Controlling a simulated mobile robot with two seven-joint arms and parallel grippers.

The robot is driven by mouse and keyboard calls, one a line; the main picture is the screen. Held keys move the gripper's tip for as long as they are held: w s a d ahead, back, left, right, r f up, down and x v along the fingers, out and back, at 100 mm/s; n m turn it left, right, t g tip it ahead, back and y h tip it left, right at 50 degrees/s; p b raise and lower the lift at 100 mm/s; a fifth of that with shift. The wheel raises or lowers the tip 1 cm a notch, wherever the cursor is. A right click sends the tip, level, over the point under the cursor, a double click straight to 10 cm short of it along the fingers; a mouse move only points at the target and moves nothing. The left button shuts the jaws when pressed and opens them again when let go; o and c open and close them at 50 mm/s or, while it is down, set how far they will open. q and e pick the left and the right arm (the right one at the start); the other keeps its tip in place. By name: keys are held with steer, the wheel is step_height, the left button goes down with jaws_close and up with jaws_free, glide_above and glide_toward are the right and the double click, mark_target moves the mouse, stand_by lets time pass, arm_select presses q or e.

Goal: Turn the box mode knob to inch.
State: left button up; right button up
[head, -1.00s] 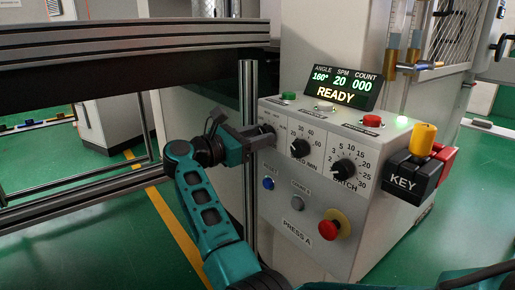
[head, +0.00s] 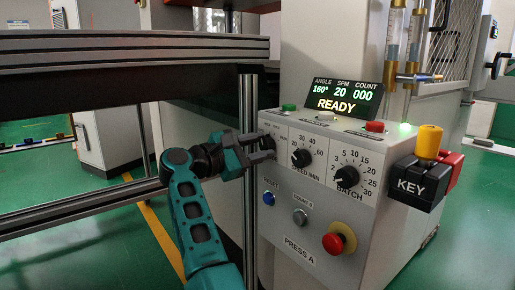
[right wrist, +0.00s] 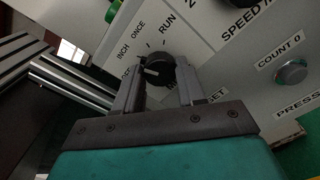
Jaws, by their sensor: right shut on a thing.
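The box mode knob (right wrist: 158,68) is black with a white mark. It sits on the press control box among the labels INCH, ONCE and RUN, with a partly hidden label below INCH. The white mark points toward the left side of the dial; I cannot tell exactly which label it meets. My right gripper (right wrist: 160,88) is shut on the knob, one finger on each side. In the head view my right gripper (head: 268,146) reaches the left edge of the control box (head: 300,218) and mostly hides the knob. My left gripper is not in view.
The speed knob (head: 301,157) and batch knob (head: 346,176) are to the right. Below are a blue button (head: 268,198), a grey button (head: 300,216) and a red emergency stop (head: 333,243). A metal post (head: 249,110) stands close beside my gripper. The display (head: 342,97) reads READY.

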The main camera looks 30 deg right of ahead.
stand_by(0.3)
steer(key=o, duration=1.1)
steer(key=shift+c, duration=0.2)
